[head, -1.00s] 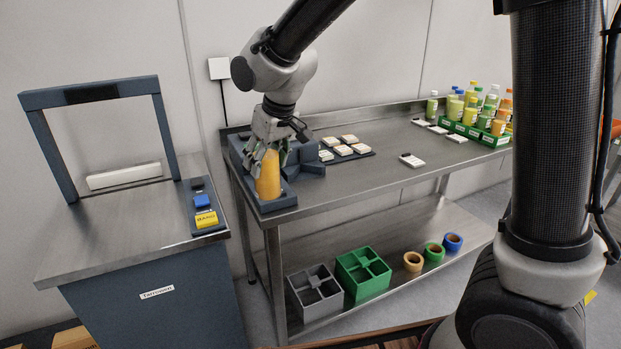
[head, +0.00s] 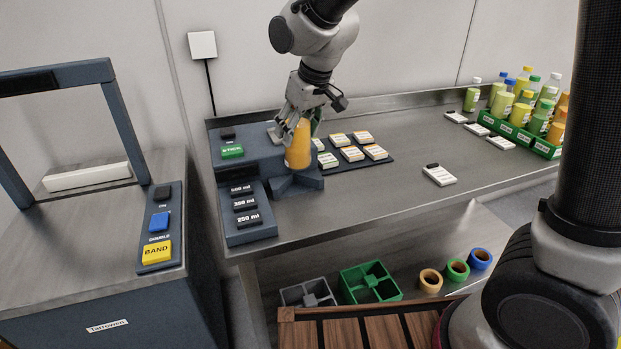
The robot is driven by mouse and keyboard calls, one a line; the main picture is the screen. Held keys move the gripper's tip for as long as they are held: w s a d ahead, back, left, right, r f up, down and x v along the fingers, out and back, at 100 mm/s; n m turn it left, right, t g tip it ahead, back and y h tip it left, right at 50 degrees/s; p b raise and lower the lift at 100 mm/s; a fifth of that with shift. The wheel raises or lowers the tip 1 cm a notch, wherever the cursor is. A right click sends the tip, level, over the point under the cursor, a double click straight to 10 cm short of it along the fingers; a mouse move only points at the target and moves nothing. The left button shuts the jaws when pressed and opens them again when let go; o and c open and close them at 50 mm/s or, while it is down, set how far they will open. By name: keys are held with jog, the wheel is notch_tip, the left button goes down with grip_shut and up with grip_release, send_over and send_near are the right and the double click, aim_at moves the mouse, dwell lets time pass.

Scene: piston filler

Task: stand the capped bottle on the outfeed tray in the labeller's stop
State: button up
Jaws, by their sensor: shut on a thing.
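My gripper (head: 297,122) is shut on the upper part of an orange bottle (head: 299,152). Its fingers and body hide the bottle's top, so I cannot see the cap. The bottle is upright at the labeller's dark blue stop (head: 297,184), a notched block at the labeller's right end. The bottle's foot meets the block in the picture; I cannot tell whether it rests there or hangs just above. The labeller (head: 258,166) has a green STICK button (head: 232,151) and a panel of black size buttons (head: 244,204) at its front left.
Label stacks (head: 352,153) lie on a dark mat just right of the stop. A white card block (head: 439,175) lies farther right. Green crates of bottles (head: 520,132) stand at the back right. A machine with a BAND button (head: 157,252) is at the left. The steel bench (head: 400,190) is clear at middle.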

aim_at(299, 164)
notch_tip(299, 164, down, 6)
jog(key=shift+w+d+r, duration=0.1)
jog(key=shift+w+r, duration=0.05)
jog(key=shift+f, duration=2)
jog(key=shift+f, duration=0.1)
jog(key=o, duration=1.3)
jog(key=shift+o, duration=0.2)
